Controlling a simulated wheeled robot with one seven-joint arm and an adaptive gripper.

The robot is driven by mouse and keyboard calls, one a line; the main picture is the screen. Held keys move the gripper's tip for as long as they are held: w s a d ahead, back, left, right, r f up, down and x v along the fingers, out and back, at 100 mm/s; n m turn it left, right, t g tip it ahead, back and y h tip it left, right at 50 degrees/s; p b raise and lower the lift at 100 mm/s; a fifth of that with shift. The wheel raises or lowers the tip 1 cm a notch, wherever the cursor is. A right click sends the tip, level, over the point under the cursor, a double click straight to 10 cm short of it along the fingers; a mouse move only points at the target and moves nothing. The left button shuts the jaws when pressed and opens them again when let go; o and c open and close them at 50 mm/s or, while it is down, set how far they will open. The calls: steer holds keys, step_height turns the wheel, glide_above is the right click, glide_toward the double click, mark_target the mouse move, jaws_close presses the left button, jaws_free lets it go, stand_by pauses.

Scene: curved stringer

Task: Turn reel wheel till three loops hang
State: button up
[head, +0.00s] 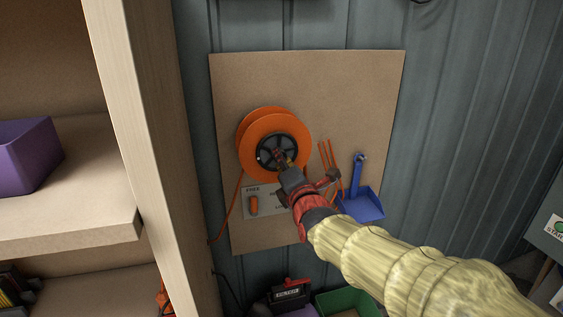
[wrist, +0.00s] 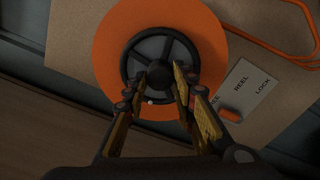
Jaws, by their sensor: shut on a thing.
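The orange reel (head: 256,123) is mounted on a brown board. Its black spoked wheel (head: 265,146) faces me and also shows in the wrist view (wrist: 160,34). My gripper (head: 284,162) is at the wheel; in the wrist view its two fingers (wrist: 153,84) reach the wheel on either side of the hub and are shut on it. The exact contact is partly hidden. Orange cord strands (head: 324,160) hang right of the reel, partly behind my gripper, so I cannot tell how many loops there are. An orange lock lever (head: 253,205) sits at the FREE end of the label plate.
A blue scoop-like holder (head: 360,203) is on the board, right of my gripper. A wooden shelf (head: 150,130) with a purple bin (head: 25,158) stands at the left. A green crate (head: 345,303) and a dark device (head: 288,296) are below the board.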

stand_by(0.3)
steer(key=o, duration=1.1)
steer(key=shift+o, duration=0.3)
steer(key=v, duration=1.2)
